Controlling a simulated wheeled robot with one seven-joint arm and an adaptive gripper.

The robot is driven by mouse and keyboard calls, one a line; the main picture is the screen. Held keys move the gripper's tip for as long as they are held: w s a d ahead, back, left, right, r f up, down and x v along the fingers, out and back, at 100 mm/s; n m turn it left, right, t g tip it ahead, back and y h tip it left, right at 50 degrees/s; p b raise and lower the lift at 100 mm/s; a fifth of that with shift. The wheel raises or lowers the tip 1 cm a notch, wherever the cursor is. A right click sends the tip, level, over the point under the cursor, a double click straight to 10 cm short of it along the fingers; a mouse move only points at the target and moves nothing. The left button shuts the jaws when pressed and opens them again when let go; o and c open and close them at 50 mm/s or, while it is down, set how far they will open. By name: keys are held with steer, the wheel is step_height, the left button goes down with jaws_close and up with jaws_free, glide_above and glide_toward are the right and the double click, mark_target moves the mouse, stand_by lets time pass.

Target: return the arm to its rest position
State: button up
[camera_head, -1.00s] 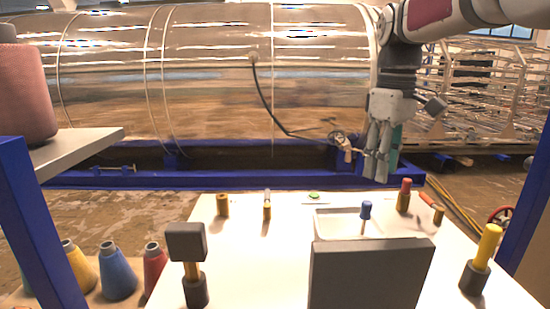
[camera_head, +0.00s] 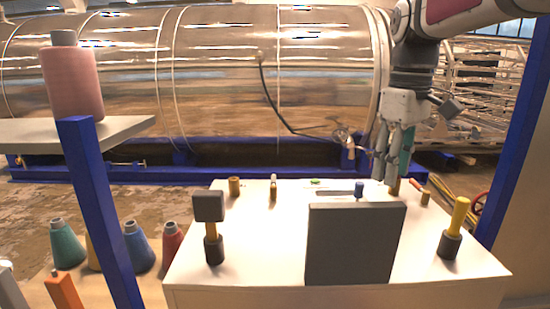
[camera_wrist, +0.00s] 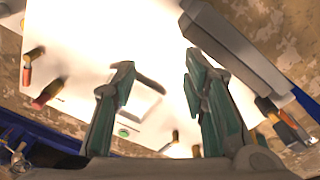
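My gripper (camera_head: 391,182) hangs from my arm at the right of the head view, fingers pointing down, over the back right part of the white table (camera_head: 270,258). In the wrist view its two green-padded fingers (camera_wrist: 160,78) stand apart with nothing between them, so it is open and empty. A tray lies below it, its rim (camera_wrist: 150,84) partly hidden by a finger. In the head view, the blue-topped piece (camera_head: 359,189) stands just left of the gripper, and the gripper partly covers a red-brown piece.
A dark grey upright block (camera_head: 354,245) stands at the table's front. A grey-headed mallet shape (camera_head: 209,225) is left of it, a yellow-handled piece (camera_head: 455,228) right. Blue posts (camera_head: 98,215) flank the table. A large shiny cylinder (camera_head: 220,80) lies behind; coloured cones (camera_head: 138,246) stand lower left.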

steer(key=s+a+f+m+t, duration=0.1)
steer(key=s+f+m+t, duration=0.1)
steer(key=s, duration=0.8)
steer(key=s+a+f+m+t, duration=0.1)
steer(key=s+f+m+t, duration=0.2)
steer(key=s+f, duration=0.3)
steer(key=s+m, duration=0.1)
steer(key=s, duration=0.4)
steer(key=shift+s+a+m, duration=0.15)
steer(key=shift+a+m, duration=0.2)
steer(key=shift+m, duration=0.05)
